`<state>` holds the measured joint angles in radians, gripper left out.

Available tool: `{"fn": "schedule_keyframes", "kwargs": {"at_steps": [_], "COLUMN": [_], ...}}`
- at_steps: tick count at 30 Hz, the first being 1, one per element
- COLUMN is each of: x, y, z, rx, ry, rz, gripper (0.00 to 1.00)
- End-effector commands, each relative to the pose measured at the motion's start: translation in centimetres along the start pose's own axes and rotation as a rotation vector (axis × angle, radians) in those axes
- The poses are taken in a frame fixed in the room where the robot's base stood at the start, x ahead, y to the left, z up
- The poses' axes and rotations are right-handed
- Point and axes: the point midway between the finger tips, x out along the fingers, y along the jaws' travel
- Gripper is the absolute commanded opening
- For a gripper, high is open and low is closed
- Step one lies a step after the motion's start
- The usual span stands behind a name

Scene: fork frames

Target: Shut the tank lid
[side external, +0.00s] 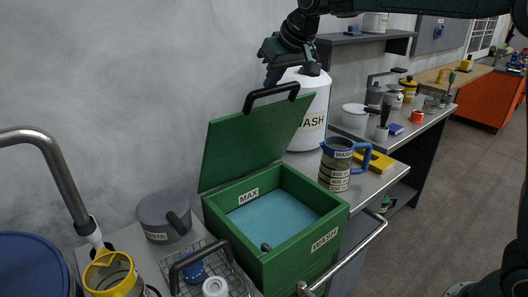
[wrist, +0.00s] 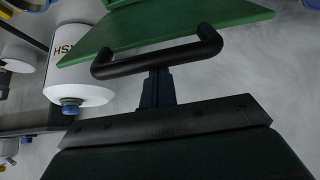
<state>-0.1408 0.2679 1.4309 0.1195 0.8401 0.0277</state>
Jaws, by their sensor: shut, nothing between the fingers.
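The green tank (side external: 290,248) marked WASH stands on the bench with pale blue liquid (side external: 275,215) inside. Its green lid (side external: 245,140) is open, hinged at the back left and tilted up steeply. A black bar handle (side external: 271,93) sits on the lid's upper edge. My gripper (side external: 270,80) is just above this handle in the side view, shut and empty. In the wrist view, the closed fingers (wrist: 158,86) point at the middle of the lid handle (wrist: 160,60), with the lid (wrist: 170,28) beyond it. I cannot tell whether they touch.
A white WASH bottle (side external: 312,105) stands behind the lid, close to my gripper. A blue-handled WASH jug (side external: 336,165) is right of the tank. A wire basket (side external: 208,272) and a grey WASTE pot (side external: 165,215) are on the left. The space above the tank opening looks clear.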

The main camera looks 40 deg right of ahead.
Motion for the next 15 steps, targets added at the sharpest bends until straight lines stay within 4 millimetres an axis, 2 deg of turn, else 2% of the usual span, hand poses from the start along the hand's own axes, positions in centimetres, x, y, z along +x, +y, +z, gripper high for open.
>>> {"fn": "schedule_keyframes", "kwargs": {"at_steps": [15], "x": [-0.7], "y": [-0.1], "z": [4.6], "rx": [-0.002], "ry": [0.115], "rz": [-0.001], "gripper": [0.00]}}
